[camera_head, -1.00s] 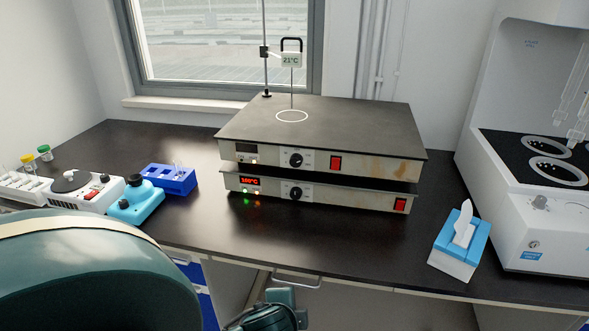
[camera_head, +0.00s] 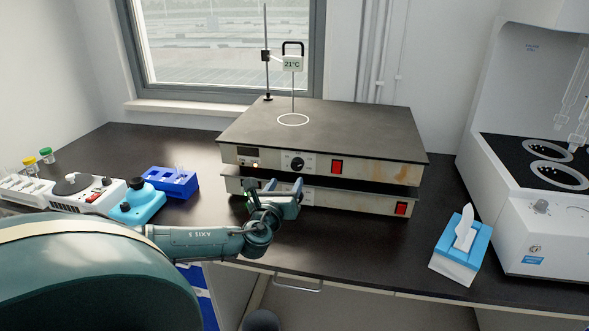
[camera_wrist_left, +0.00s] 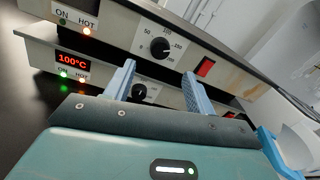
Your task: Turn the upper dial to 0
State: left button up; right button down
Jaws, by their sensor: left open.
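Two hot plates are stacked on the dark bench. The upper hot plate (camera_head: 380,171) has a black upper dial (camera_head: 297,164) with a white mark. This dial (camera_wrist_left: 160,48) shows clearly in the left wrist view, with its scale around it; its exact setting is hard to read. The lower hot plate (camera_head: 365,202) has its own dial (camera_wrist_left: 139,91), seen between my fingers in the left wrist view and mostly hidden in the head view. My left gripper (camera_head: 273,184) is open and empty, in front of the lower panel, below the upper dial. My right gripper is out of view.
The lower display (camera_wrist_left: 72,60) reads 100°C, with green and orange lamps lit. The upper HOT lamp (camera_wrist_left: 87,31) glows. Red switches (camera_head: 336,167) sit right of the dials. A thermometer (camera_head: 292,63) reads 21°C. A tissue box (camera_head: 455,258) stands right; a blue rack (camera_head: 172,184) stands left.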

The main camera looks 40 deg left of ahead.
aim_at(296, 167)
pick_arm(q)
jog(key=x, duration=0.8)
jog(key=shift+w+a, duration=0.1)
jog(key=shift+w, duration=0.25)
jog(key=shift+f, duration=0.1)
jog(key=shift+c, duration=0.2)
jog(key=c, duration=0.9)
jog(key=shift+c, duration=0.2)
jog(key=shift+f+b, duration=0.1)
jog(key=shift+b, duration=0.2)
